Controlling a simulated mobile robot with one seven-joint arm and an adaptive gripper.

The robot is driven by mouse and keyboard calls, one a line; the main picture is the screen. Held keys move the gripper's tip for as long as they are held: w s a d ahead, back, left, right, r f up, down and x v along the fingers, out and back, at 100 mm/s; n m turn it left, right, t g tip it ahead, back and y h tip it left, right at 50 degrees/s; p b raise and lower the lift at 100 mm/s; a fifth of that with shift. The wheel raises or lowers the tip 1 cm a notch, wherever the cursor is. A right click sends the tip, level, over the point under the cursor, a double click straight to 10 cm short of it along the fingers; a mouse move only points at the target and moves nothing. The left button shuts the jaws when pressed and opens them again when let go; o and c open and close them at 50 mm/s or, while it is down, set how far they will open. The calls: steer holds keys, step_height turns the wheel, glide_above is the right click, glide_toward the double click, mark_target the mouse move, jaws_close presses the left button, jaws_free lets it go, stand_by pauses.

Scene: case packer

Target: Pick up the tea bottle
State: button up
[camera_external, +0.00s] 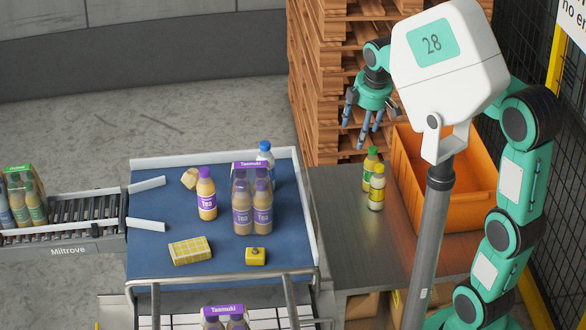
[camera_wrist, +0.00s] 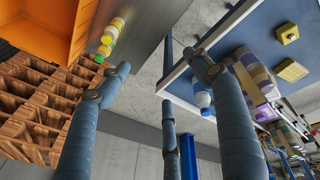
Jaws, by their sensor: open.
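The tea bottle (camera_external: 206,196), with a purple cap and purple label, stands upright alone on the blue table surface (camera_external: 160,215), left of a pack of similar purple-labelled bottles (camera_external: 252,212). My gripper (camera_external: 363,125) is open and empty, its fingers hanging high to the right of the table, in front of the stacked pallets. It is well apart from the bottle. In the wrist view my gripper's spread fingers (camera_wrist: 155,88) have nothing between them. The pack (camera_wrist: 250,84) shows there behind a finger; I cannot make out the single tea bottle.
A blue-capped bottle (camera_external: 265,156) stands behind the pack. A yellow box (camera_external: 190,251), a small yellow block (camera_external: 256,257) and a beige piece (camera_external: 189,178) lie around. Wooden pallets (camera_external: 318,85) rise behind. White rails (camera_external: 215,159) edge the table.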

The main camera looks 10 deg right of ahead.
steer(key=w+a+r+n+g+p, duration=0.1)
steer(key=w+a+n+p, duration=0.35)
steer(key=a, duration=0.75)
steer(key=n+g+h+p, duration=0.1)
steer(key=n+g+p, duration=0.1)
steer(key=n+p, duration=0.9)
glide_toward(206, 183)
steer(key=shift+w+d+f+n+b, duration=0.15)
steer(key=shift+w+f+n+b, duration=0.3)
steer(key=shift+w+f, duration=0.15)
steer(key=shift+w+d+f+n+b, duration=0.15)
steer(key=shift+w+f+n+b, duration=0.25)
steer(key=shift+w+f, duration=0.15)
steer(key=shift+s+a+f, duration=0.2)
steer(key=shift+a+f, duration=0.1)
steer(key=shift+a, duration=0.05)
steer(key=shift+f+p, duration=0.55)
steer(key=shift+f, duration=3.75)
steer(key=shift+f, duration=0.15)
